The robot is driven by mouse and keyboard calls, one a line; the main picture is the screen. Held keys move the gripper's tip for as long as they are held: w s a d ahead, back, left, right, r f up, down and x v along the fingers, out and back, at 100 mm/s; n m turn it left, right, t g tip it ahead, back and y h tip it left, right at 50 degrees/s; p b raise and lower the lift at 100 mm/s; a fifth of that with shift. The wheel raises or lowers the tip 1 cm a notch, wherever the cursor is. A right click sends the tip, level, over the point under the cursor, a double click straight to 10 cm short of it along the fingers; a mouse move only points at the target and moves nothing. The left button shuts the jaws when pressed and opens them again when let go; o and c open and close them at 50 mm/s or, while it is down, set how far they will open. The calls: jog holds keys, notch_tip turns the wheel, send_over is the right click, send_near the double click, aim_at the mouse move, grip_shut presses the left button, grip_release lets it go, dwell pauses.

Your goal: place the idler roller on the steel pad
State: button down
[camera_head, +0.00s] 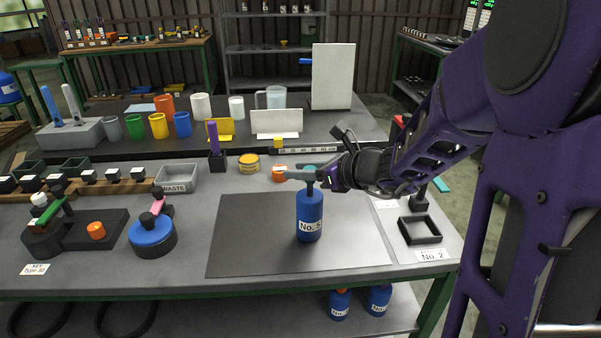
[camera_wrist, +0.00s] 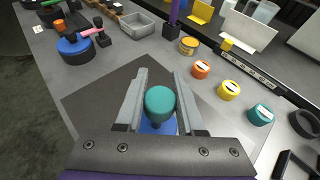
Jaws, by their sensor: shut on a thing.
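A blue bottle (camera_head: 309,208) labelled "No. 5" with a teal cap (camera_wrist: 160,102) is upright over the flat dark grey pad (camera_head: 240,245). My gripper (camera_head: 300,174) is shut on the bottle's top, with a finger on each side of the teal cap in the wrist view. I cannot tell whether the bottle's base touches the pad. The pad also shows in the wrist view (camera_wrist: 90,105) around the fingers. I see no part that I can surely name the idler roller.
Small orange (camera_wrist: 201,69), yellow (camera_wrist: 228,90) and teal (camera_wrist: 261,115) round pieces lie beyond the pad. A black square frame (camera_head: 420,230) is at its right. A blue round fixture (camera_head: 152,238) and a waste bin (camera_head: 177,178) are at its left. The pad is otherwise clear.

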jog(key=shift+r, duration=0.1)
jog(key=c, duration=1)
grip_release()
jog(key=shift+f, duration=0.25)
jog(key=o, duration=0.5)
jog(key=shift+r, duration=0.2)
jog(key=shift+s+d+r, duration=0.15)
jog(key=shift+d, duration=0.05)
jog(key=p+v, duration=0.2)
jog(key=v, duration=0.9)
jog(key=shift+s+d+r, duration=0.1)
jog(key=shift+s+d, duration=0.05)
jog(key=shift+s, duration=0.05)
